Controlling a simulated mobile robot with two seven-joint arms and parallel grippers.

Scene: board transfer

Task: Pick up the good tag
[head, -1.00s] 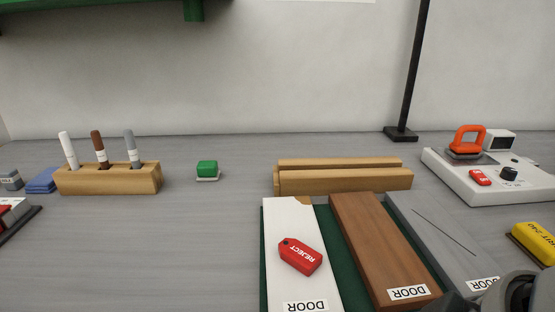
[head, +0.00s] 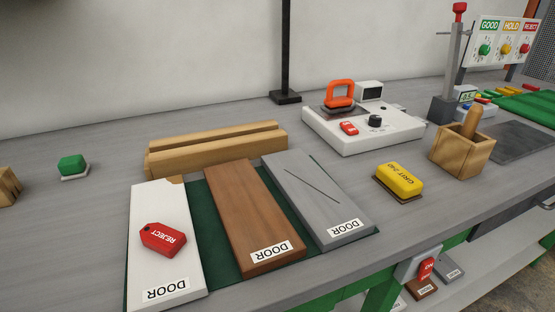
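A white tag board (head: 504,42) stands at the far right back of the bench. Its green GOOD label (head: 490,25) is at the left, beside HOLD and REJECT labels. A small green tag (head: 484,49) shows below the GOOD label. A red REJECT tag (head: 163,239) lies on the white DOOR board (head: 172,275) at the front left. Neither of my grippers is in view.
A brown board (head: 250,215) and a scratched grey board (head: 318,200) lie on a green mat. A yellow grit block (head: 400,180), wooden box (head: 462,155), white device (head: 365,130) and grey post stand (head: 452,75) occupy the right.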

